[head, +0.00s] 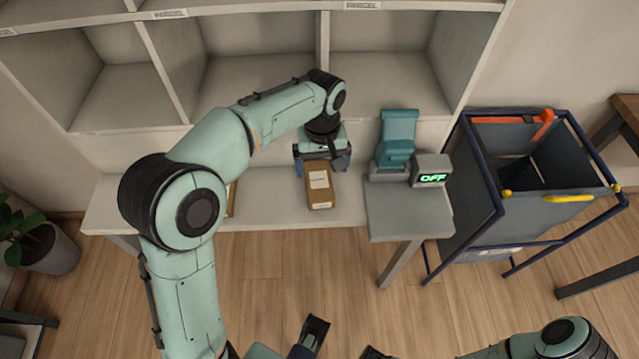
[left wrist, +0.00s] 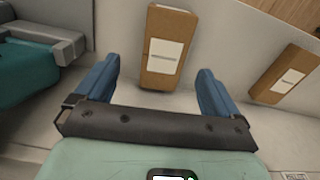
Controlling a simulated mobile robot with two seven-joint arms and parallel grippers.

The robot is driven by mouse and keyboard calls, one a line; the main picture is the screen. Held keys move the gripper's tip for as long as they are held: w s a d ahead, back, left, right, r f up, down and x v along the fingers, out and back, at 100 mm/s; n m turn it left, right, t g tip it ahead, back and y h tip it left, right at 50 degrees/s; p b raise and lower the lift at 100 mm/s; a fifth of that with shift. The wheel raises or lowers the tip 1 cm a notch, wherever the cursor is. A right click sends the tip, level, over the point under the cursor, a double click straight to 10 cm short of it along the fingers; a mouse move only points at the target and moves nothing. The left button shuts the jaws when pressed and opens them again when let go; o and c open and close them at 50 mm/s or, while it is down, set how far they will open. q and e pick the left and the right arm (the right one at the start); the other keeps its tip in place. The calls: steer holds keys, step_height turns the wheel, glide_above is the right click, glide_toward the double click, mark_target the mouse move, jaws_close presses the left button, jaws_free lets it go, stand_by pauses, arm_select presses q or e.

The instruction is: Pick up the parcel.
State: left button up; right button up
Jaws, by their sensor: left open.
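A brown cardboard parcel (head: 319,185) with a white label lies on the light shelf top below the cubbies. My left gripper (head: 322,166) is over the far end of this parcel, pointing down. In the left wrist view the parcel (left wrist: 168,48) shows between and beyond the two blue fingers (left wrist: 158,88), with a gap on each side. The left gripper is open and holds nothing. A second brown parcel (left wrist: 284,75) lies off to the right in that view. In the head view it is mostly hidden behind my left arm.
A teal device (head: 396,140) and a small display reading OFF (head: 432,171) stand on the grey side table (head: 398,215) to the right. Empty cubbies (head: 262,88) rise behind the shelf top.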

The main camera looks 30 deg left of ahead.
mark_target(319, 180)
arm_select(q)
steer(key=shift+f, duration=0.85)
steer(key=f, duration=0.1)
steer(key=f+b, duration=0.1)
steer(key=f, duration=0.2)
steer(key=shift+s+a+f, duration=0.1)
steer(key=shift+a+f, duration=0.05)
steer(key=shift+a, duration=0.25)
steer(key=shift+f, duration=0.5)
steer(key=c, duration=1.1)
